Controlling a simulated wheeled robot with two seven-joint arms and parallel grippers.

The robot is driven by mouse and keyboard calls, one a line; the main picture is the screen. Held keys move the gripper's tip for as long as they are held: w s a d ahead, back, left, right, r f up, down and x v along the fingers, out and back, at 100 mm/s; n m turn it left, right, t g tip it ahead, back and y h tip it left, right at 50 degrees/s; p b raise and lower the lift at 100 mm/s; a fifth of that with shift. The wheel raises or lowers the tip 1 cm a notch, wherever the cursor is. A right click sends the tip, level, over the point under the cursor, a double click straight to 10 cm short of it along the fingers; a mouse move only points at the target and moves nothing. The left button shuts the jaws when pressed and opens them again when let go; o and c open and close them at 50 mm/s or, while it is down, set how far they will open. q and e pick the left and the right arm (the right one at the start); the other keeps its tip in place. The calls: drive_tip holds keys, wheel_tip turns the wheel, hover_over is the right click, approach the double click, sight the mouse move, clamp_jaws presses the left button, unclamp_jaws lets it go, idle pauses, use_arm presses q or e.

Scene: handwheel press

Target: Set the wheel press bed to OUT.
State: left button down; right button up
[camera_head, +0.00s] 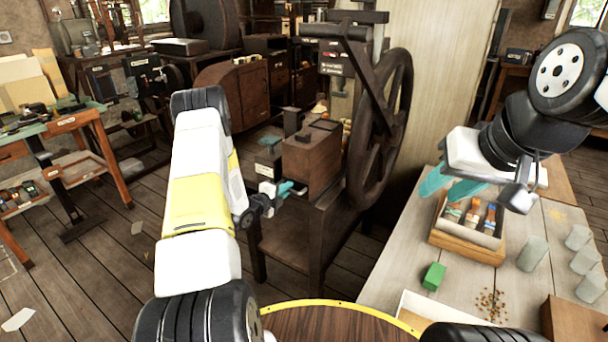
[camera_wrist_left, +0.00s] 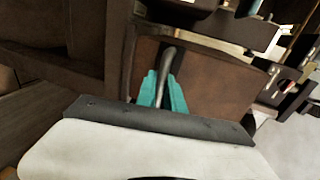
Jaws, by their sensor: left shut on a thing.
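The wheel press stands in the middle of the head view, with a large dark handwheel (camera_head: 357,165) on its right side. A brown box-like block (camera_head: 312,160), seemingly the press bed, sits low on its stand. My left gripper (camera_head: 284,188) is at the block's near left face. In the left wrist view its teal fingers (camera_wrist_left: 163,92) are shut on a grey metal handle (camera_wrist_left: 169,62) in front of a brown panel (camera_wrist_left: 220,80). The handle's lower end is hidden between the fingers. My right gripper (camera_head: 450,186) is open and empty above the table at the right.
The pale table (camera_head: 400,268) at the right holds a wooden tray (camera_head: 467,246) with coloured items, a green block (camera_head: 433,276), several grey cups (camera_head: 532,254) and loose small pieces. A workbench (camera_head: 88,122) stands at the far left. The floor left of the press is mostly clear.

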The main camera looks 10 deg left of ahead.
use_arm(q)
drive_tip(key=f+v, duration=0.3)
drive_tip(key=v, duration=1.3)
drive_tip(key=shift+s+a+f, duration=0.25)
drive_tip(key=shift+s, duration=0.3)
drive_tip(key=c, duration=1.5)
unclamp_jaws()
drive_tip(key=shift+o, duration=0.2)
drive_tip(key=v, duration=0.8)
